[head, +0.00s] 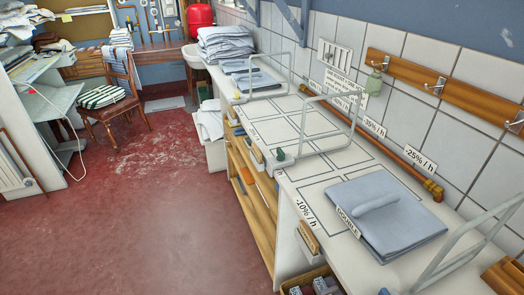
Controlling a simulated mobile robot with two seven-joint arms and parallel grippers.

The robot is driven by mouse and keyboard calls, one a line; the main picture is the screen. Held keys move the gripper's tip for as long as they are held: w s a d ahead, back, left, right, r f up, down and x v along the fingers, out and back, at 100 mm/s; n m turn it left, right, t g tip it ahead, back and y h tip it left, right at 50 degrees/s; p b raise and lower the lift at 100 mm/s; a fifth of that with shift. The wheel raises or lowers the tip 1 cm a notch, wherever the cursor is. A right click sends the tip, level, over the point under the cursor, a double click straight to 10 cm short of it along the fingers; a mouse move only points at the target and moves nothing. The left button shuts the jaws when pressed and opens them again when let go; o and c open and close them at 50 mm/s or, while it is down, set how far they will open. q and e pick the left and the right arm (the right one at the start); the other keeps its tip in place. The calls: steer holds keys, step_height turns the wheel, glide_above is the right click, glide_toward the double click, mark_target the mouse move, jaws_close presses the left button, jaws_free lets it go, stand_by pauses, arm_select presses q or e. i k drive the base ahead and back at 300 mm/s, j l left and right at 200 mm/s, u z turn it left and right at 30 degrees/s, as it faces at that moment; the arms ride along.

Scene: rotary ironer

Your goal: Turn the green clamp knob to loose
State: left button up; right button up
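A small dark green knob (281,155) sits at the front edge of the long white worktop, at the foot of a pale tube frame (303,125). It looks like a clamp knob, but its setting is too small to read. Neither of my grippers is in view.
The worktop (320,172) has marked panels and labels. A folded grey-blue cloth (385,215) lies on it, with stacked cloths (226,45) at the far end. Shelves (255,190) are below. A chair (110,85) stands left; the red floor (140,215) is clear.

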mark_target(281, 156)
steer(key=i+j, duration=0.55)
steer(key=j, duration=0.2)
steer(key=i+j+z, duration=0.1)
steer(key=i+j, duration=0.2)
steer(key=j, duration=0.1)
